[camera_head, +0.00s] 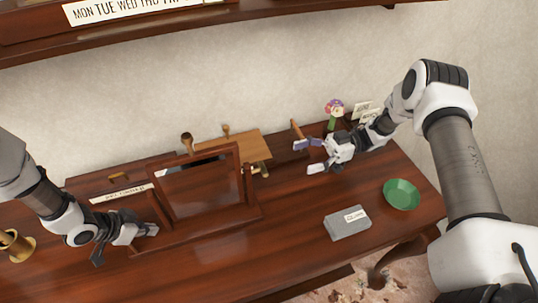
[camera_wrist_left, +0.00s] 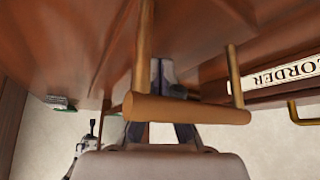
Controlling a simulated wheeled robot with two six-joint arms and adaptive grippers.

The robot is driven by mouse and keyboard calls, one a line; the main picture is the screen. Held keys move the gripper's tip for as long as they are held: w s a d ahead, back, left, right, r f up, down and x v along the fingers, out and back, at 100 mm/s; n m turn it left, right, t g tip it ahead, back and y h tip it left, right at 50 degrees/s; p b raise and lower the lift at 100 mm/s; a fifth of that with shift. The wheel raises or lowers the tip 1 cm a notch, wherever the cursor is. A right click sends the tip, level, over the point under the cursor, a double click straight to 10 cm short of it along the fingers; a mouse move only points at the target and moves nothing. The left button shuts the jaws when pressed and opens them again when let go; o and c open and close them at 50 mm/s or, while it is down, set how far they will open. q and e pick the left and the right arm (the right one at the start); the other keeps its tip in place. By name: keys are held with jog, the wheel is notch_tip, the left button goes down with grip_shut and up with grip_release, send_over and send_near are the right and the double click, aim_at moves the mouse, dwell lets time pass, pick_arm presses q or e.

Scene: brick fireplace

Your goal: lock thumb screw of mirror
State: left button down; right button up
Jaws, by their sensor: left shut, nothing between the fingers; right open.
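The mirror (camera_head: 200,192) stands tilted in a dark wooden frame on the table, its glass reflecting brown. A small light knob shows at the right side of its frame; whether it is the thumb screw I cannot tell. My left gripper (camera_head: 150,230) is shut and empty, low at the left front of the mirror stand. In the left wrist view its dark fingers (camera_wrist_left: 162,74) show beyond a wooden bar (camera_wrist_left: 187,108) crossing the picture; contact cannot be told. My right gripper (camera_head: 313,156) is open, right of the mirror, close to a wooden-handled tool (camera_head: 298,131).
A grey box (camera_head: 347,222) and a green bowl (camera_head: 401,194) stand at the right of the table (camera_head: 300,258). A brass vessel (camera_head: 17,246) is at the far left. A small wooden board (camera_head: 245,147) and a figurine (camera_head: 334,110) are behind. The front middle is clear.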

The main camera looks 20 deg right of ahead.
pick_arm(q)
notch_tip(320, 180, up, 6)
jog(key=p, duration=0.6)
jog(key=shift+r, duration=0.1)
